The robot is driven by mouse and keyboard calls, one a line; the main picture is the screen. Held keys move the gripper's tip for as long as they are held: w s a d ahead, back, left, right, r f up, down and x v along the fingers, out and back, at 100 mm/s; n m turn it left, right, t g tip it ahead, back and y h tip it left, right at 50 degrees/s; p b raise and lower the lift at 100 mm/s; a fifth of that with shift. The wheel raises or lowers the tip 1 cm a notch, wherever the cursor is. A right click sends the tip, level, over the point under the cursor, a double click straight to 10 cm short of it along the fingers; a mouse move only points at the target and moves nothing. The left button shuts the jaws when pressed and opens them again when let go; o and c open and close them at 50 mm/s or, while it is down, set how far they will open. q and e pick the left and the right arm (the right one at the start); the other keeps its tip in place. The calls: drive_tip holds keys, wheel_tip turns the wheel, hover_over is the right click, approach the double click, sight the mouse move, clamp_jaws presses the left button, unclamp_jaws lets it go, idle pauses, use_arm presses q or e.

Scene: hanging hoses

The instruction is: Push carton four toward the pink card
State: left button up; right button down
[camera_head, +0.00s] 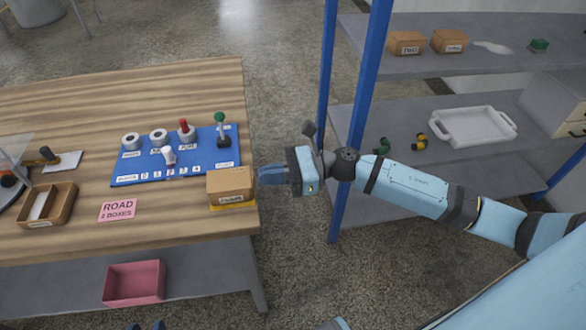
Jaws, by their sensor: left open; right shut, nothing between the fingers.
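Carton four (230,185), a small brown box with a label on its front, stands near the right edge of the wooden table. A yellow patch (236,206) shows under its front edge. The pink card (118,210), printed "ROAD 2 BOXES", lies flat on the table to the left of the carton. My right gripper (264,175) is shut and empty at the carton's right side, pointing left at it. I cannot tell whether it touches. Only the dark fingertips of my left gripper (146,326) show at the bottom edge, spread open, far from the carton.
A blue board (135,170) with knobs and a green-topped lever (221,128) lies behind the carton. A brown tray (47,206) is at the left. A pink bin (134,283) sits on the lower shelf. Blue rack posts (345,205) stand by my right arm. Table between card and carton is clear.

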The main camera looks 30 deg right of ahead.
sight(248, 177)
drive_tip(key=shift+w+a, duration=0.2)
drive_tip(key=shift+a, duration=0.5)
drive_tip(key=shift+x, duration=1.5)
